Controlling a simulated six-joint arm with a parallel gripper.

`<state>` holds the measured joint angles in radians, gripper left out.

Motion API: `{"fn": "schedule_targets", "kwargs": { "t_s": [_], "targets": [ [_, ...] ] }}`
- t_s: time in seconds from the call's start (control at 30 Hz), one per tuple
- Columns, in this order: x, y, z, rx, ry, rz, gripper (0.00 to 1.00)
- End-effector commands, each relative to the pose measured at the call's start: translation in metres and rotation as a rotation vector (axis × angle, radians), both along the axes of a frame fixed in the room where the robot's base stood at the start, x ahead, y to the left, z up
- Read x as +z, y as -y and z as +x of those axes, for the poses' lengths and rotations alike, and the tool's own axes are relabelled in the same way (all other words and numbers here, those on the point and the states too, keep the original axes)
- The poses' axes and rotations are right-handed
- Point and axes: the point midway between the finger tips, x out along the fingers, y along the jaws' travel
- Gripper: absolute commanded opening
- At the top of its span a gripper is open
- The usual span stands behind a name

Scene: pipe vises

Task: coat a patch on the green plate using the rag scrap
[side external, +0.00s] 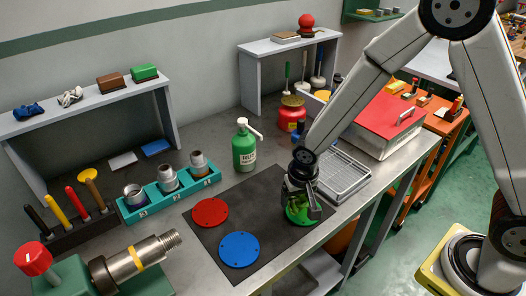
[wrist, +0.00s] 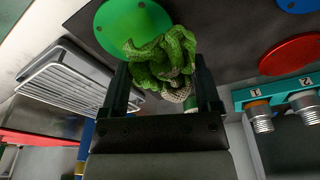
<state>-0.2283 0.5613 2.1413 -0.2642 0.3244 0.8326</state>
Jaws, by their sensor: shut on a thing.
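The green plate (side external: 298,216) lies on the dark mat near the table's front edge, partly hidden under my gripper (side external: 301,200). In the wrist view, my gripper (wrist: 162,75) is shut on a crumpled green rag scrap (wrist: 172,52), which bulges out past the fingers. The rag overlaps the right edge of the green plate (wrist: 122,25) in that view. I cannot tell whether it touches the plate. In the side view, the rag is mostly hidden by the gripper and hard to tell from the plate.
A red plate (side external: 210,212) and a blue plate (side external: 239,249) lie on the mat (side external: 268,187). A wire tray (side external: 343,172) stands close to the right of my gripper. A green pump bottle (side external: 244,150) and a teal rack (side external: 170,194) with metal fittings stand behind and left.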

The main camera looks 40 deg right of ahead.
Motion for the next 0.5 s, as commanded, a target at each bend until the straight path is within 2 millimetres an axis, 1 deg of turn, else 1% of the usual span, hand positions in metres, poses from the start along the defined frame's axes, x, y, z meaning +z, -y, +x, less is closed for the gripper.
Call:
{"fn": "schedule_targets", "kwargs": {
  "t_s": [0.03, 0.4, 0.47, 0.5],
  "targets": [
    [-0.006, 0.000, 0.000, 0.001, -0.002, 0.000, 0.34],
    [-0.039, 0.000, -0.001, 0.001, -0.002, 0.000, 0.34],
    [-0.048, 0.000, -0.001, 0.002, -0.004, -0.002, 0.34],
    [-0.050, 0.005, 0.000, -0.002, -0.001, -0.002, 0.34]
  ]
}}
